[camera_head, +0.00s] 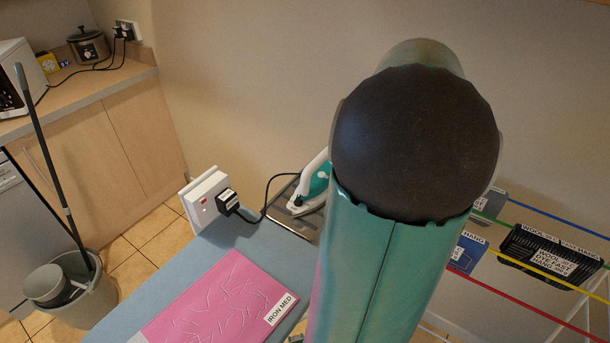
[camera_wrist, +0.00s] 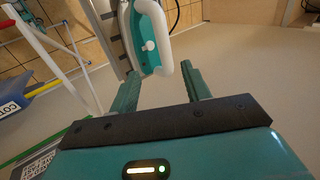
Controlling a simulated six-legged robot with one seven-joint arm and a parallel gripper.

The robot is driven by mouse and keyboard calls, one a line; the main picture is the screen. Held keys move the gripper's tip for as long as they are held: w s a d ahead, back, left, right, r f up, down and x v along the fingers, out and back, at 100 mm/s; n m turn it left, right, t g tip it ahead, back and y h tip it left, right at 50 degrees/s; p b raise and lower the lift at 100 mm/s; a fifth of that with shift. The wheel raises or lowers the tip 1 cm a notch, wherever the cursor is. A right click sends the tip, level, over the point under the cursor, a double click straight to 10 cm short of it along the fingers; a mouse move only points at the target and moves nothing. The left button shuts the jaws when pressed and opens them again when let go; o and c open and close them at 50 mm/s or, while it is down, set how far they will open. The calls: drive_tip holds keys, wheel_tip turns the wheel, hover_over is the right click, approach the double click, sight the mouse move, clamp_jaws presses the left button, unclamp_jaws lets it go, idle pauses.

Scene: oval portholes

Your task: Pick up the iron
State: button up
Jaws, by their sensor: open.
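The iron (camera_head: 317,186), teal with a white handle, sits on the metal rest at the far end of the blue ironing board (camera_head: 218,262). My arm hides its right part in the head view. In the wrist view, the iron's white handle and teal body (camera_wrist: 147,42) show at the top centre. My gripper (camera_wrist: 160,71) is open, its two teal fingers apart, with the near end of the iron showing between and just beyond the fingertips. I cannot tell whether they touch it. The gripper is hidden behind my arm in the head view.
A pink cloth (camera_head: 222,300) labelled "IRON MED" lies on the board. A white socket box (camera_head: 205,198) with a black plug and cable stands beside the iron. A drying rack with coloured rails and a black basket (camera_head: 548,254) is at right. A bucket (camera_head: 68,291) stands at left.

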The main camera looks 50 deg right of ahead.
drive_tip(key=shift+x, duration=7)
drive_tip(key=shift+w+r, duration=0.15)
drive_tip(key=shift+w, duration=0.05)
clamp_jaws()
drive_tip(key=shift+w+d+r, duration=0.1)
